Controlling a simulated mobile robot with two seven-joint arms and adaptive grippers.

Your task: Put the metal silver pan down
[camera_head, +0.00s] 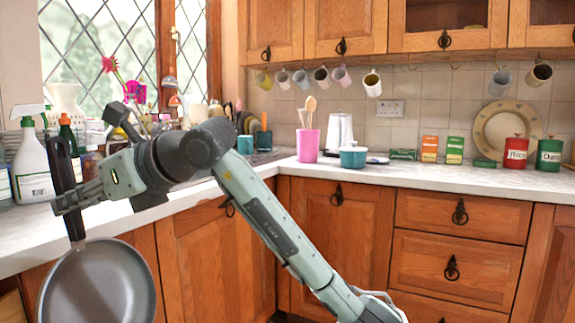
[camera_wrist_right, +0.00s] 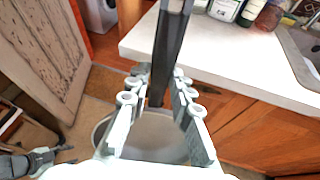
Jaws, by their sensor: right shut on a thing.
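The metal silver pan (camera_head: 98,285) hangs by its long dark handle (camera_head: 62,160), bowl down, in front of the cabinet doors at the left of the head view. Its bowl is below the counter's front edge. My right gripper (camera_head: 70,200) is shut on the handle. In the right wrist view the handle passes between the fingers of my right gripper (camera_wrist_right: 158,88), and the pan's bowl (camera_wrist_right: 155,135) is partly hidden behind them. What looks like my left gripper (camera_wrist_right: 62,156) shows small at the lower left of the right wrist view; its opening is unclear.
The pale counter (camera_head: 350,172) has bare stretches along its front. A white spray bottle (camera_head: 32,160) and other bottles crowd its left end. A pink utensil cup (camera_head: 308,145), white kettle (camera_head: 339,133), teal pot (camera_head: 353,157) and red (camera_head: 515,152) and green tins stand farther right.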

